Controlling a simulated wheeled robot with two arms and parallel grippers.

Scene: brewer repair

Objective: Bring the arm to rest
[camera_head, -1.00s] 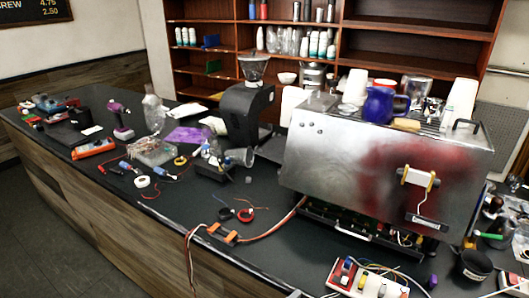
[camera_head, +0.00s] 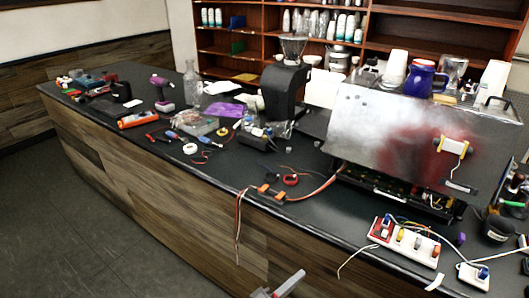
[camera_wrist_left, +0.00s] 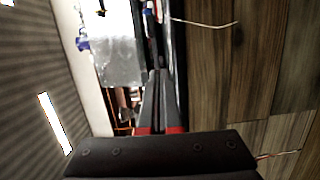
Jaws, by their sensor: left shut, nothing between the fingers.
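My left gripper (camera_head: 298,275) shows at the bottom edge of the head view, in front of the counter's wood front. In the left wrist view its two fingers (camera_wrist_left: 158,73) are together with nothing between them. It is apart from the counter and holds nothing. Most of the left arm is out of the picture. My right gripper is in neither view.
The dark counter (camera_head: 225,185) carries a silver brewer (camera_head: 365,125) with a reddish stain, a black grinder (camera_head: 284,92), a power strip (camera_head: 403,242) and scattered tools. Wires (camera_head: 238,225) hang over its front edge. The floor (camera_head: 60,225) at left is clear.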

